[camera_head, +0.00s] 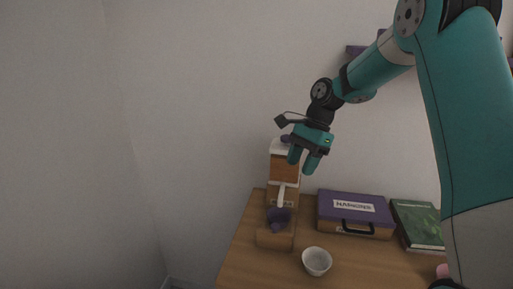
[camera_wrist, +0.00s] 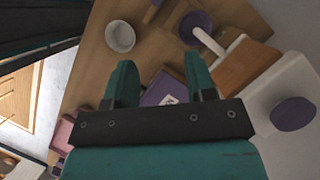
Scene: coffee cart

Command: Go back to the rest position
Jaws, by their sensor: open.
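My gripper (camera_head: 303,160) is raised in the air in the head view, in front of the coffee machine (camera_head: 284,170) and above the table (camera_head: 240,262). Its two teal fingers are apart with nothing between them. In the wrist view my gripper (camera_wrist: 162,82) is also open and empty, pointing down over the table. My arm comes in from the upper right of the head view. The gripper hides part of the machine's upper right side.
A white bowl (camera_head: 316,261) stands near the table's front. A purple case (camera_head: 354,213) and a green book (camera_head: 418,225) lie to the right. A purple-topped item (camera_head: 278,219) is at the wooden stand (camera_head: 274,239). A purple shelf (camera_head: 356,50) is on the wall.

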